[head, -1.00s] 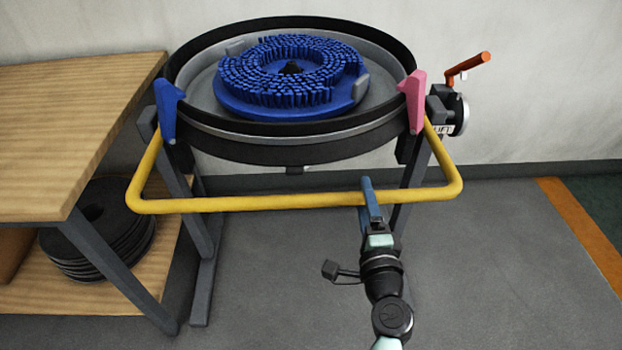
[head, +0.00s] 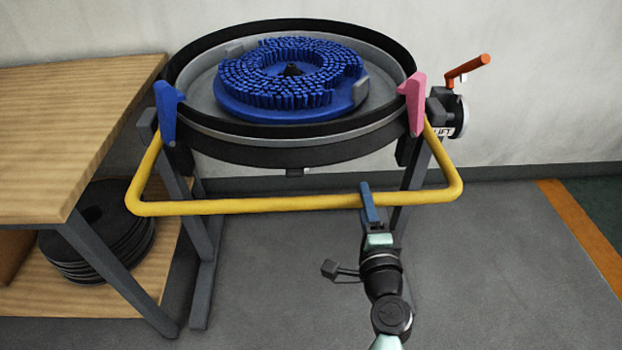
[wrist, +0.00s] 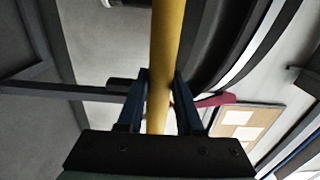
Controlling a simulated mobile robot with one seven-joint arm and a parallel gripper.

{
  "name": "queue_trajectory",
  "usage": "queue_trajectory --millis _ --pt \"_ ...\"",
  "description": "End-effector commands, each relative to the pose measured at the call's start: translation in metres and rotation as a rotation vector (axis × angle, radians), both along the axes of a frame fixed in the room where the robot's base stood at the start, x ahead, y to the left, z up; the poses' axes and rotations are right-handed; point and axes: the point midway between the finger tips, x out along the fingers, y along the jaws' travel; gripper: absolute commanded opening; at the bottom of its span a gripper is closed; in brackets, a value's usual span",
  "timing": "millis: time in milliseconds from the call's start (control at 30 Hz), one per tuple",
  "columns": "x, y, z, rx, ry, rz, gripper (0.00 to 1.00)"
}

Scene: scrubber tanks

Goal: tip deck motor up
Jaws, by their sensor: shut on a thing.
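The round deck (head: 240,152) has a black rim and sits on a grey stand. A blue brush (head: 290,80) lies in it, bristles up. A yellow bar handle (head: 250,207) runs across the deck's front, with its ends near a blue latch (head: 167,112) at left and a pink latch (head: 414,103) at right. My gripper (head: 370,198) is shut on the bar, right of its middle. In the wrist view the yellow bar (wrist: 165,60) passes between the two blue fingers (wrist: 158,100). No motor can be made out on the deck's visible side.
A wooden bench (head: 70,130) stands at left, with a stack of black discs (head: 95,232) on its lower shelf. An orange lever (head: 468,66) on a lift unit sits right of the deck. The wall is close behind. The grey floor in front is clear.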

Motion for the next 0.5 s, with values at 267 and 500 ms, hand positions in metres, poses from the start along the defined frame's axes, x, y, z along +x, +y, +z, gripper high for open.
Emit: queue_trajectory --millis 267,500 --pt "0.005 0.0 0.028 0.0 -0.005 0.0 0.0" --pt "0.012 0.0 0.064 -0.001 -0.009 0.0 0.0"
